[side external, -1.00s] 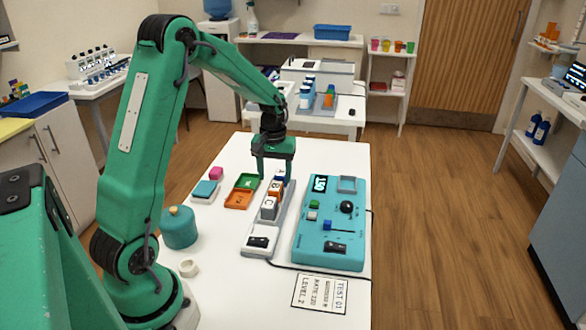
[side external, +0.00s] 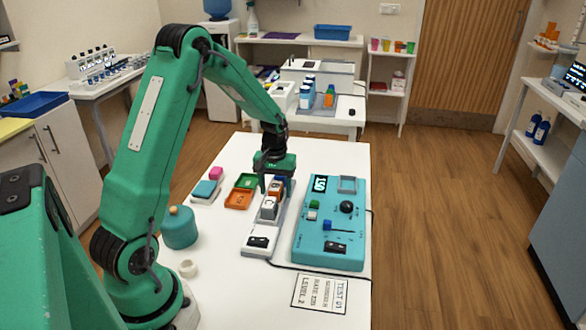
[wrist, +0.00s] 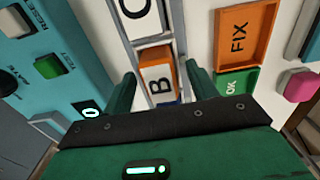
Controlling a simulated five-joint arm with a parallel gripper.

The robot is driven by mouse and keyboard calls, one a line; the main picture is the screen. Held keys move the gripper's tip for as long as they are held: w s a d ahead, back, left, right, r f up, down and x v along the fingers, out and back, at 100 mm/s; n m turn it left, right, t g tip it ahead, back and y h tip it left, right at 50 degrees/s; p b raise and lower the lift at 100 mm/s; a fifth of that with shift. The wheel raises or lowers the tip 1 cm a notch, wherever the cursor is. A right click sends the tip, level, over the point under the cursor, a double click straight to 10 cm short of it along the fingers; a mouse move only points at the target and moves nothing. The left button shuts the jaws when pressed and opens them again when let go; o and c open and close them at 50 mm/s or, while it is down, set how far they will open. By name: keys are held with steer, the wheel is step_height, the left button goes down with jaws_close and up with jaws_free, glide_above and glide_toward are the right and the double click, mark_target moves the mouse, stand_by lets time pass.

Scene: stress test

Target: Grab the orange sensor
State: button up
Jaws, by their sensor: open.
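The orange sensor is an orange-sided block with a white top marked B (wrist: 158,80), standing in a white rack; in the side view the orange block (side external: 274,189) is partly hidden by my gripper. My gripper (wrist: 162,84) is open, with one green finger on each side of the B block. I cannot tell whether either finger touches it. In the side view my gripper (side external: 270,187) is low over the rack. A white block marked C (wrist: 140,15) stands beside the orange one. A blue block (wrist: 168,104) on the other side is mostly hidden by my gripper.
The white rack (side external: 256,250) stands between a turquoise control box (side external: 310,250) and two trays, an orange FIX tray (side external: 237,200) and a green OK tray (side external: 246,181). A teal jar (side external: 180,228) and a pink block (side external: 216,173) are on the left.

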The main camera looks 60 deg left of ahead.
mark_target(277, 187)
steer(key=c, duration=1.1)
steer(key=shift+r, duration=0.15)
steer(key=shift+r, duration=0.5)
steer(key=r, duration=0.3)
steer(key=shift+d+r, duration=0.15)
steer(key=shift+d, duration=0.1)
steer(key=s+d+r, duration=0.1)
steer(key=d+r, duration=0.5)
steer(key=d, duration=0.5)
steer(key=shift+r, duration=0.2)
